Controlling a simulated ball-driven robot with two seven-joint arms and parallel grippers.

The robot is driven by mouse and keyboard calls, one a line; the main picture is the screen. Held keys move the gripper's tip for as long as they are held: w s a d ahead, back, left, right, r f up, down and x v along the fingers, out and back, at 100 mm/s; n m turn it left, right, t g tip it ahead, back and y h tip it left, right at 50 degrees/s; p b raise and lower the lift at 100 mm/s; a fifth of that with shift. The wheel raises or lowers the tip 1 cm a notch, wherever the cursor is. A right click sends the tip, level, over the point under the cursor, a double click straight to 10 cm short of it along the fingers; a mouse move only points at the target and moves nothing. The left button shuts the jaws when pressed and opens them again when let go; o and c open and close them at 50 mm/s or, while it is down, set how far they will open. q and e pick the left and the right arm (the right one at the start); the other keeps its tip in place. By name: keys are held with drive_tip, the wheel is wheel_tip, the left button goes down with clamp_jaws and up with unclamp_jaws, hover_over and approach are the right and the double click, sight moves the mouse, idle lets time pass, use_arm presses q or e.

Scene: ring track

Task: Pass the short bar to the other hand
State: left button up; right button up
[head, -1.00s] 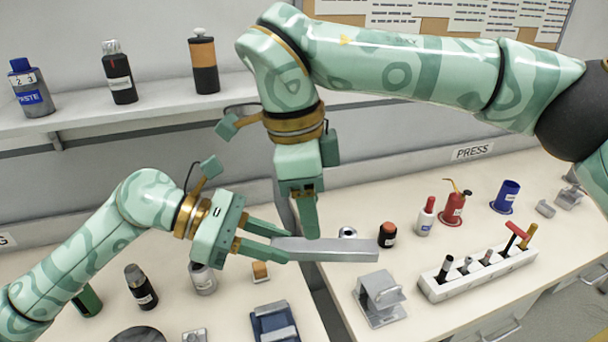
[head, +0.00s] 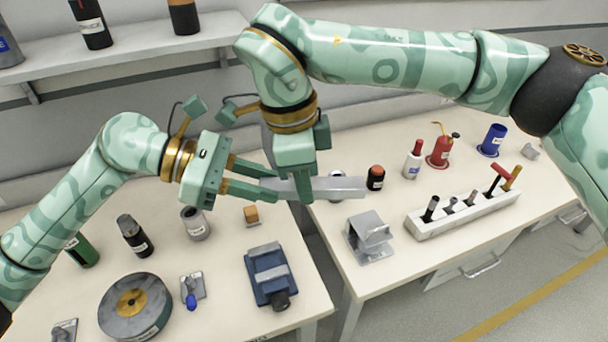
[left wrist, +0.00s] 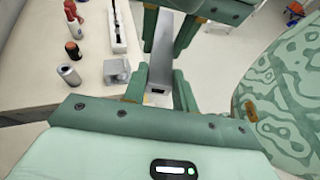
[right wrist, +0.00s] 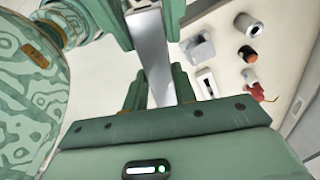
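The short bar (head: 338,187) is a plain grey metal bar, held level above the gap between the two benches. My left gripper (head: 268,186) is shut on its left end; the left wrist view shows the bar (left wrist: 160,72) between its fingers. My right gripper (head: 305,192) points down over the bar, just right of the left fingers. In the right wrist view its fingers lie close against both sides of the bar (right wrist: 155,60), and it looks shut on it. One right finger is hidden behind the bar in the head view. The bar's right end sticks out free.
A grey metal stand (head: 370,238) and a white tool rack (head: 462,210) stand on the right bench. A blue vise (head: 268,272) and a round grey disc (head: 135,306) are on the left bench. A shelf (head: 130,45) with bottles runs behind.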

use_arm(q)
drive_tip(key=o, duration=0.4)
